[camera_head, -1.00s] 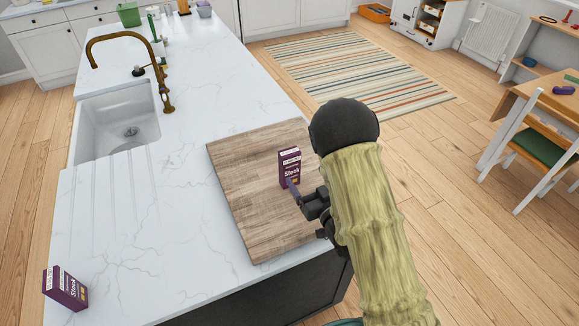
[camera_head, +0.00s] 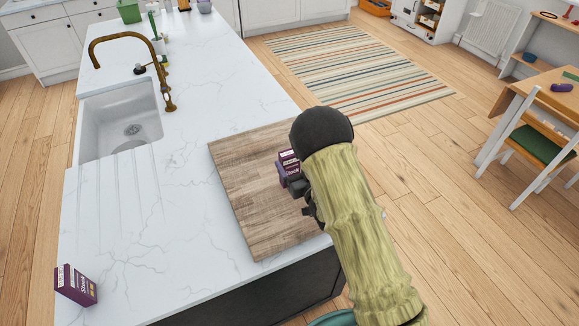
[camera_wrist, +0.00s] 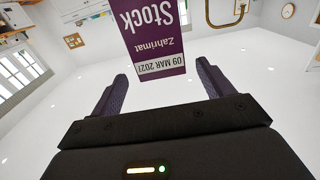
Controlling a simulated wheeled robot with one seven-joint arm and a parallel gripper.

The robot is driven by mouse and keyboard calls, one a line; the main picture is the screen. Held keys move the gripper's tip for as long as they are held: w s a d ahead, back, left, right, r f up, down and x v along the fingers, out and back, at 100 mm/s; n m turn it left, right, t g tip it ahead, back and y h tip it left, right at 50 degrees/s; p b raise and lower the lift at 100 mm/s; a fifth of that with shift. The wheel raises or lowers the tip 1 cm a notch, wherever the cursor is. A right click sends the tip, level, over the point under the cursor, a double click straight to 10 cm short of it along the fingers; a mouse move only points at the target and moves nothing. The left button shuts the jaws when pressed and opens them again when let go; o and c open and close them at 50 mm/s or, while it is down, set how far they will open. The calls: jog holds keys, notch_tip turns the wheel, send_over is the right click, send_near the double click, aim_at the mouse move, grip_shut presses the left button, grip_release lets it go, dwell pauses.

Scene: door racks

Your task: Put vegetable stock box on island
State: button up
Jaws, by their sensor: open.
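A purple and white stock box (camera_head: 288,161) stands upright on the wooden board on the island (camera_head: 190,230). In the wrist view the stock box (camera_wrist: 155,35) appears upside down, beyond and roughly between the fingertips. My gripper (camera_wrist: 160,82) is open, with a finger on each side and nothing gripped. In the head view my gripper (camera_head: 293,184) is at the board, close to the box and partly covering its lower part. A second purple stock box (camera_head: 76,286) stands at the island's near left corner, apart from my gripper.
The wooden board (camera_head: 240,190) lies at the island's right edge. A white sink (camera_head: 125,120) with a brass faucet (camera_head: 160,75) is at the left. The white countertop between sink and board is clear. A table and chair (camera_head: 540,145) stand at the right.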

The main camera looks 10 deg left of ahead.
aim_at(292, 158)
jog(key=p+x, duration=0.2)
jog(key=x, duration=0.1)
jog(key=shift+w+a+r, duration=0.1)
jog(key=shift+w+a, duration=0.05)
jog(key=shift+a, duration=0.05)
jog(key=shift+w+a+f, duration=0.2)
jog(key=shift+w+a, duration=0.05)
jog(key=shift+w, duration=0.05)
jog(key=shift+s, duration=0.2)
jog(key=shift+w, duration=0.1)
jog(key=shift+d, duration=0.1)
jog(key=c, duration=1.5)
jog(key=shift+w+r, duration=0.1)
jog(key=shift+c, duration=0.4)
